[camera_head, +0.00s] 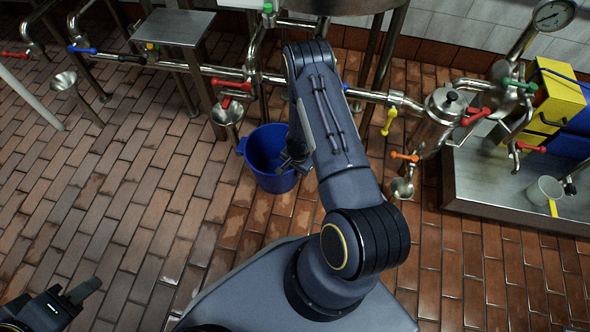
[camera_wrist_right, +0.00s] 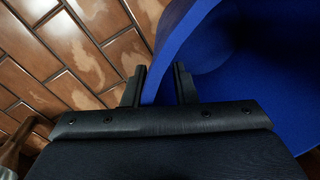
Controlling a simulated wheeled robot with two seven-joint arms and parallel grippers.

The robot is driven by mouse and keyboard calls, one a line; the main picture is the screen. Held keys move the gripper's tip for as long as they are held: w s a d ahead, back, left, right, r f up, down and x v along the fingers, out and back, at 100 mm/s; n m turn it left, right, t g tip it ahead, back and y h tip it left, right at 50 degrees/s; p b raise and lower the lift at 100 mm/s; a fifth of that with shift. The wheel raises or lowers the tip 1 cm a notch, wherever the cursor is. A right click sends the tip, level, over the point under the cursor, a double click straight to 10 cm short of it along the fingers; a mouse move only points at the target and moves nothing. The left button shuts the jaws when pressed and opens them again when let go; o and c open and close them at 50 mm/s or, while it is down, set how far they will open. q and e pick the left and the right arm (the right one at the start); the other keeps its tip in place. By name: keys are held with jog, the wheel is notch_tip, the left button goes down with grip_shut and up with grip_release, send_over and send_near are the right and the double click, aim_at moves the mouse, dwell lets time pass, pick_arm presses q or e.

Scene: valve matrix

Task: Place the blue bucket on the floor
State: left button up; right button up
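The blue bucket (camera_head: 262,160) is upright near the middle of the head view, low by the brown tiled floor. I cannot tell whether its base touches the floor. My right gripper (camera_head: 296,158) is at its right side, partly hidden by my forearm.
Steel pipes with coloured valve handles run along the wall behind the bucket. A steel funnel (camera_head: 228,112) is just left of it. A metal platform (camera_head: 480,180) with a yellow box (camera_head: 553,100) and a beaker (camera_head: 542,192) is at right. The tiled floor (camera_head: 140,200) is clear to the left.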

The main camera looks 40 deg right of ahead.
jog(key=shift+r+p, duration=0.35)
jog(key=shift+r, duration=0.15)
jog(key=a+r+n+t+y+p, duration=0.2)
jog(key=a+r, duration=0.1)
jog(key=r, duration=1.6)
jog(key=a+r+n+t+y+p, duration=0.1)
jog(key=a+r+n+p, duration=0.2)
jog(key=r, duration=1.5)
jog(key=s+a+r+n+t+y, duration=0.1)
jog(key=s+a+r+n, duration=0.35)
jog(key=s+r, duration=0.5)
jog(key=s+a+r+n, duration=0.2)
jog(key=s+r+n, duration=0.1)
jog(key=s, duration=0.6)
jog(key=shift+s+a+r+h, duration=0.3)
jog(key=shift+s+a+r, duration=0.05)
jog(key=shift+r, duration=0.4)
